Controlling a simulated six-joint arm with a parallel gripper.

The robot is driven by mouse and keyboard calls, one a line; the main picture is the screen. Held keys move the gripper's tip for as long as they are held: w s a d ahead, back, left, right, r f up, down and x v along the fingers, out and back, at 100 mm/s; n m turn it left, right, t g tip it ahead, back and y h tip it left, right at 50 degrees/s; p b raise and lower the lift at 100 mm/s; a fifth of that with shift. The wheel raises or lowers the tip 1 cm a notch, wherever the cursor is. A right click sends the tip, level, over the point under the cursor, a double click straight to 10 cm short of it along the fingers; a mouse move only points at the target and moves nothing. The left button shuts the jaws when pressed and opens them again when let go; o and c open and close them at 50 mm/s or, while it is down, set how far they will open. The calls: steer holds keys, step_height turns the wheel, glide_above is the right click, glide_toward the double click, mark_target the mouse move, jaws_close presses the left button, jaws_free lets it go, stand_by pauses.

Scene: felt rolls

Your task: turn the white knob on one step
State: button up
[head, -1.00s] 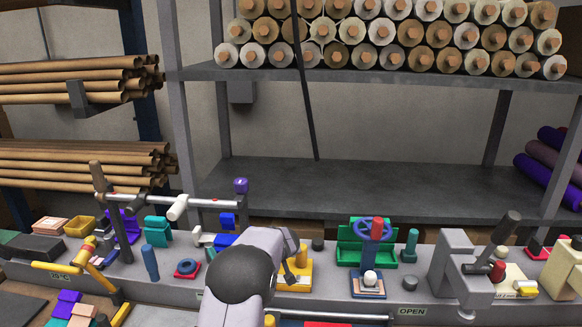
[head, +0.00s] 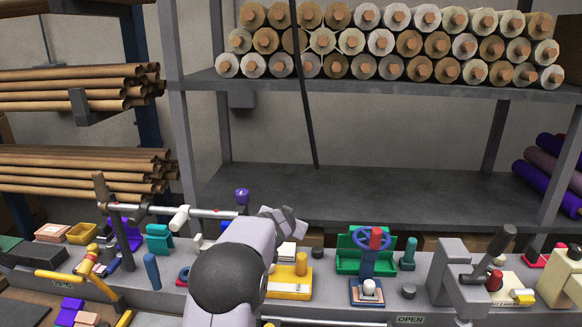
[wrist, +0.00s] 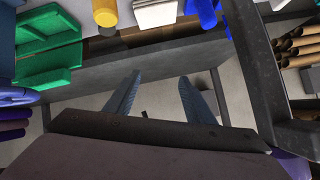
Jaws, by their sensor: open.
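The white knob (head: 370,286) is a small rounded cap on a blue-edged plate (head: 367,298), right of the middle of the bench in the head view. A blue handwheel (head: 371,238) with a red post stands just behind it. My gripper (head: 294,222) is up and to the left of the knob, well apart from it, above and behind a yellow block with a peg. In the wrist view my gripper (wrist: 158,88) shows two separated fingers with nothing between them. The knob cannot be made out in the wrist view.
A yellow peg block (head: 290,280) and a green tray (head: 352,262) stand near the knob. A grey clamp-like fixture (head: 450,272) with a dark lever stands to the right. A rod on a post (head: 110,215) is at left. The middle shelf (head: 350,190) behind is mostly bare.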

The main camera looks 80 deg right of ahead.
steer(key=d+r+m+g+h+p, duration=0.1)
steer(key=d+r+m+p, duration=0.1)
steer(key=r+m, duration=0.3)
steer(key=s+d+r+m+g+h+p, duration=0.1)
steer(key=d+r+m+g+h+p, duration=0.1)
steer(key=r, duration=0.7)
steer(key=shift+s+d+r+m+p, duration=0.15)
steer(key=shift+s+d+m+p, duration=0.25)
steer(key=shift+m+p, duration=0.85)
steer(key=shift+w+m+b, duration=0.1)
steer(key=shift+m+b, duration=0.15)
steer(key=shift+b, duration=0.05)
